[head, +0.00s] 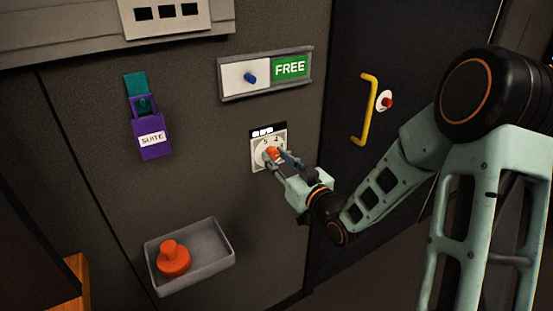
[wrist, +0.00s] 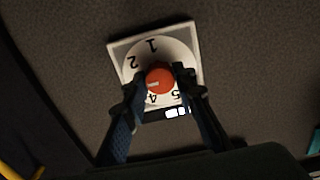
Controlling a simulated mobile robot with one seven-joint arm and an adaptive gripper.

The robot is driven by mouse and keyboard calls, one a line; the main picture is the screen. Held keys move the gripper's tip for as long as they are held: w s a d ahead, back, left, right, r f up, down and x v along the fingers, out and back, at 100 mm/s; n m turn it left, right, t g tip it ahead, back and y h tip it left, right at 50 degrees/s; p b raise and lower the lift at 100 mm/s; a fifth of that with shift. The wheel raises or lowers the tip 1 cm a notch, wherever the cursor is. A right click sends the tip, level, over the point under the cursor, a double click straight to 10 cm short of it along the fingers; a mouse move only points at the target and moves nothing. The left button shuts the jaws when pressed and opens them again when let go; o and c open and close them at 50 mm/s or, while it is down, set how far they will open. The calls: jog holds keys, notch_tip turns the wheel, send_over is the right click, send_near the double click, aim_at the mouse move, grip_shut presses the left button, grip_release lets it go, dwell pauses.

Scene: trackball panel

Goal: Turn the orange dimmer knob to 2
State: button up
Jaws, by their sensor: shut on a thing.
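The orange dimmer knob (head: 271,153) sits on a white dial plate (head: 256,157) on the grey wall panel. In the wrist view the round knob (wrist: 161,74) lies between the two dark fingers of my gripper (wrist: 162,80), which is shut on it. A pale mark on the knob points left, toward a part of the dial that the left finger hides. The figures 1, 2, 4 and 5 show on the dial plate (wrist: 185,35), upside down. In the head view my gripper (head: 277,158) reaches the knob from the lower right.
Above the dial is a slider with a blue peg (head: 250,78) and a green FREE sign (head: 290,67). A purple SUITE tag (head: 151,140) hangs left. A grey tray (head: 212,252) with an orange stamp-shaped piece (head: 173,260) is below. A yellow handle (head: 368,110) is right.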

jog(key=m, duration=0.4)
jog(key=shift+m+p, duration=0.35)
jog(key=shift+m, duration=1.45)
jog(key=shift+f, duration=0.1)
jog(key=o, duration=1.2)
jog(key=shift+c, duration=0.2)
jog(key=v, duration=0.7)
jog(key=shift+s, duration=0.25)
jog(key=shift+d, duration=0.1)
